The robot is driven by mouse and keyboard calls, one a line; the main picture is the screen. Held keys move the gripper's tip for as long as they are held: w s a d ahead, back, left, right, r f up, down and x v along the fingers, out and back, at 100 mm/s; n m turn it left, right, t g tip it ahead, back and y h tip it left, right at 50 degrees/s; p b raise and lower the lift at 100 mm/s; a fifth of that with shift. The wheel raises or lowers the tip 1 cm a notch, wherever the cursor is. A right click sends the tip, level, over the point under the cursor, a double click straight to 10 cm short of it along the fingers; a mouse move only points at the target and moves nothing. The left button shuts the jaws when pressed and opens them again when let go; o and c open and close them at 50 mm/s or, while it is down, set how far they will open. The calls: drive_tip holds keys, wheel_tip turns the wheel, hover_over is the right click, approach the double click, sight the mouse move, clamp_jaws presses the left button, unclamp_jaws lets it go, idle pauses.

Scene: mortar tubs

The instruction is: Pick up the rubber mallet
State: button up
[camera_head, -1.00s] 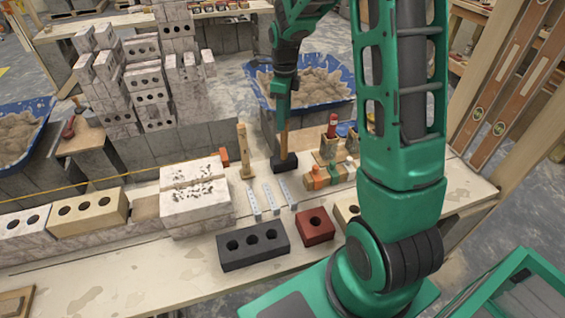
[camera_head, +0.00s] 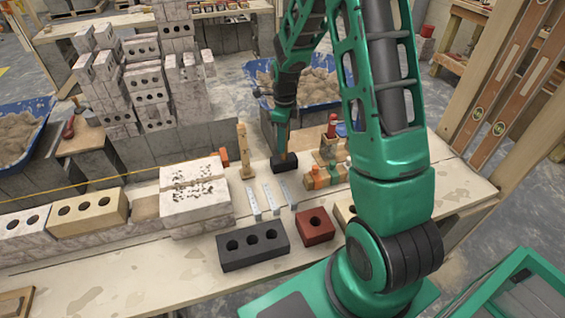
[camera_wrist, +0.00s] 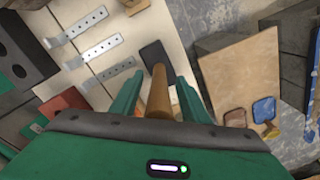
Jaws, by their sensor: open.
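The rubber mallet stands on the workbench with its black head (camera_head: 284,163) down and its wooden handle (camera_head: 282,138) upright. In the wrist view its round handle (camera_wrist: 160,92) rises between the two green fingers of my gripper (camera_wrist: 158,95), and the dark head (camera_wrist: 155,54) lies beyond it. My gripper (camera_head: 282,118) is right above the mallet in the head view, pointing down around the upper handle. The fingers are open, with a gap on each side of the handle. The top of the handle is hidden by the gripper in the head view.
Metal ties (camera_head: 268,198) lie left of the mallet and a wooden post (camera_head: 243,150) stands beside it. Orange-capped bottles (camera_head: 318,178) are close on the right. A dark three-hole brick (camera_head: 253,245) and a red brick (camera_head: 315,226) lie in front.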

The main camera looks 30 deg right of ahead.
clamp_jaws()
wheel_tip(320, 180, up, 10)
drive_tip(key=shift+r, duration=0.1)
idle(0.5)
drive_tip(key=c, duration=0.7)
unclamp_jaws()
clamp_jaws()
